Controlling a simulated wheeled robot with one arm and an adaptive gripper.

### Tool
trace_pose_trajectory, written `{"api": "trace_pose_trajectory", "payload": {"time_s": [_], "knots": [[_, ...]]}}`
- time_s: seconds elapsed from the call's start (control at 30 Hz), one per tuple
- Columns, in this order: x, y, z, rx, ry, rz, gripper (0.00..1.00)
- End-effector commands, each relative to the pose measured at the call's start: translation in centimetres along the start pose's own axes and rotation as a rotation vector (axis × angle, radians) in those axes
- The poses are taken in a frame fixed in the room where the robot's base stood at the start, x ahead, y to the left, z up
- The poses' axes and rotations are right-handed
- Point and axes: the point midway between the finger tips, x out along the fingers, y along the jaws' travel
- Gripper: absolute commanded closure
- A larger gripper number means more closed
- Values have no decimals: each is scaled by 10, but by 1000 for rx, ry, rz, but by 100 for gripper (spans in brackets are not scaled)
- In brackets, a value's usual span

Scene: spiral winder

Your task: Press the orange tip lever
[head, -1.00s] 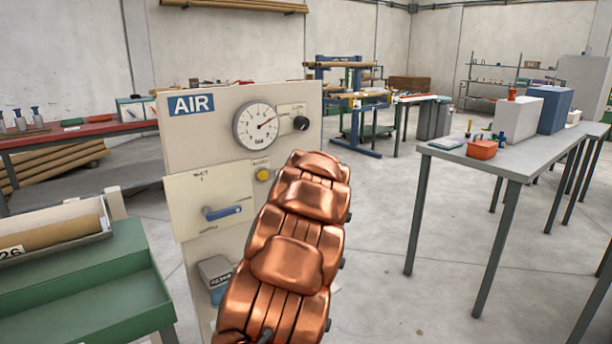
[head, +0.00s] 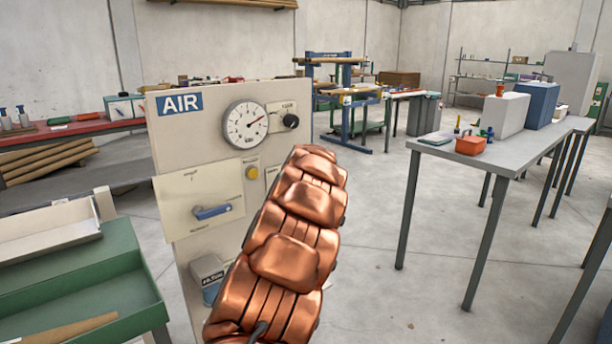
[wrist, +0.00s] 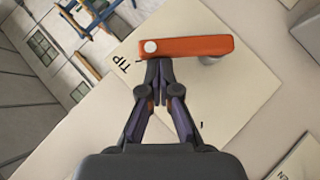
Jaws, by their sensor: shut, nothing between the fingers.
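The orange tip lever (wrist: 200,46) shows in the wrist view on a cream plate marked TIP (wrist: 235,90), with a pale round pivot at its left end. My gripper (wrist: 160,66) is shut and empty, its fingertips at the lever's lower edge close to the pivot. I cannot tell whether they touch it. In the head view my copper-coloured arm hides the lever and the gripper.
The AIR panel (head: 215,135) stands left of my arm, with a gauge (head: 245,124) and a blue handle (head: 212,212). A pale trough (head: 45,235) is empty above a green tray (head: 75,265), where a brown tube (head: 75,329) lies.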

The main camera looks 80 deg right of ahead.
Motion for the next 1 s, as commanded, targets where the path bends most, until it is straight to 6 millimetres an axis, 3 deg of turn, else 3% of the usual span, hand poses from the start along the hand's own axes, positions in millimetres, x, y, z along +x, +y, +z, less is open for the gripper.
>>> {"api": "trace_pose_trajectory", "payload": {"time_s": [0.17, 0.4, 1.0], "knots": [[-6, -3, -4, -1, 0, -3, 100], [-34, -3, -29, -6, 8, -1, 100], [-109, -5, -28, -6, 8, -3, 100]]}}
